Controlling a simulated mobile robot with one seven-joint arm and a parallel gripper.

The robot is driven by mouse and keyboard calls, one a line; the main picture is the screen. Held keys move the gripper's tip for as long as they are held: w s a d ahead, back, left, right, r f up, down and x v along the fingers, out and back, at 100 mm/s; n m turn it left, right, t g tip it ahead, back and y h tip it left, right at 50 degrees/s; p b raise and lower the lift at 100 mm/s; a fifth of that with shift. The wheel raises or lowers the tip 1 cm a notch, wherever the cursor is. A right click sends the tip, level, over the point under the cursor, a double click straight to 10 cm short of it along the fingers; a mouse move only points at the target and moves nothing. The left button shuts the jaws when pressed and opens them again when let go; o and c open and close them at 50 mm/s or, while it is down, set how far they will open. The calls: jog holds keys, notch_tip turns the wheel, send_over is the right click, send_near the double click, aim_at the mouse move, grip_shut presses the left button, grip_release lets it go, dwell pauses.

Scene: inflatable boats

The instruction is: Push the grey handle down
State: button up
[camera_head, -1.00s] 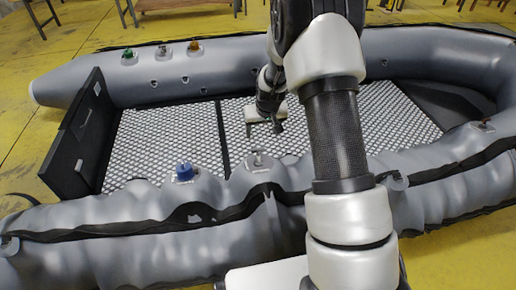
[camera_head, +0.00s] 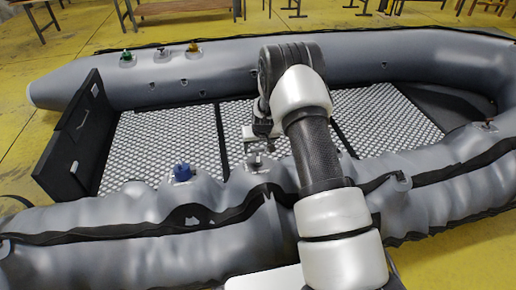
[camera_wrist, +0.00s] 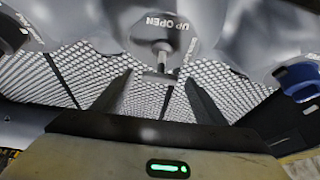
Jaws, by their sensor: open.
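The grey handle (camera_head: 254,160) is a small T-shaped valve handle on the near tube of the grey boat, right of a blue knob. In the wrist view the handle (camera_wrist: 162,52) stands between and just beyond the two fingertips, under the words "UP OPEN". My gripper (camera_head: 260,147) is open and close to the handle on its deck side. In the wrist view my gripper (camera_wrist: 158,78) has its fingers apart with nothing held. Whether a finger touches the handle, I cannot tell.
The blue knob (camera_head: 182,172) sits on the same tube, left of the handle. Green (camera_head: 127,57) and orange (camera_head: 194,47) knobs are on the far tube. A black transom board (camera_head: 75,140) stands at the left. The patterned deck (camera_head: 160,140) is clear.

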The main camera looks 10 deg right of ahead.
aim_at(258, 155)
jog(key=shift+c, duration=0.5)
jog(key=c, duration=1.4)
jog(key=shift+s+f, duration=0.2)
jog(key=shift+f, duration=0.55)
jog(key=shift+s+f, duration=0.2)
jog(key=shift+f, duration=0.55)
jog(key=o, duration=1.5)
jog(key=shift+r, duration=0.1)
jog(key=shift+r, duration=0.3)
jog(key=p+v, duration=0.4)
jog(key=v, duration=1.2)
jog(key=shift+s+r, duration=0.25)
